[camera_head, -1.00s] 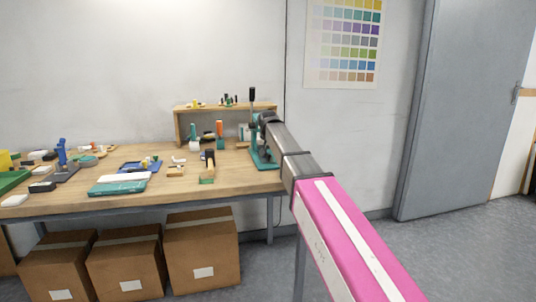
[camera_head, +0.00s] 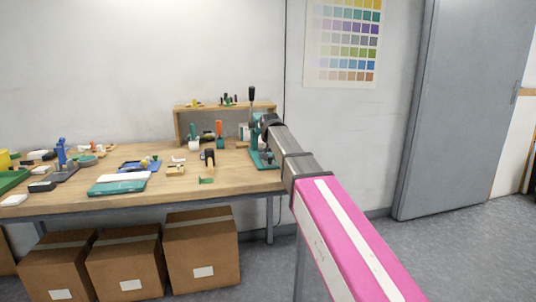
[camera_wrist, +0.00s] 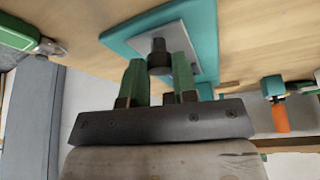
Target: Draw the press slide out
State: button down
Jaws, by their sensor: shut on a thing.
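The teal press (camera_head: 266,160) stands at the right end of the workbench, its lever with a black grip (camera_head: 252,94) upright. In the wrist view, its teal base (camera_wrist: 115,38) carries a pale grey plate (camera_wrist: 193,37) with a dark round knob (camera_wrist: 158,58). My gripper (camera_wrist: 158,78) has its green fingers on either side of this knob and is shut on it. In the head view the end of my arm is beside the press, and I cannot make out the fingers there.
The workbench (camera_head: 225,188) holds several tools and trays to the left. Cardboard boxes (camera_head: 203,250) stand beneath it. A grey door (camera_head: 455,110) is at the right.

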jog(key=s, duration=0.2)
jog(key=s+d, duration=0.1)
jog(key=s, duration=0.3)
jog(key=shift+d, duration=0.35)
jog(key=c, duration=0.9)
grip_release()
jog(key=v, duration=1)
jog(key=shift+s+r, duration=0.2)
jog(key=shift+r, duration=0.15)
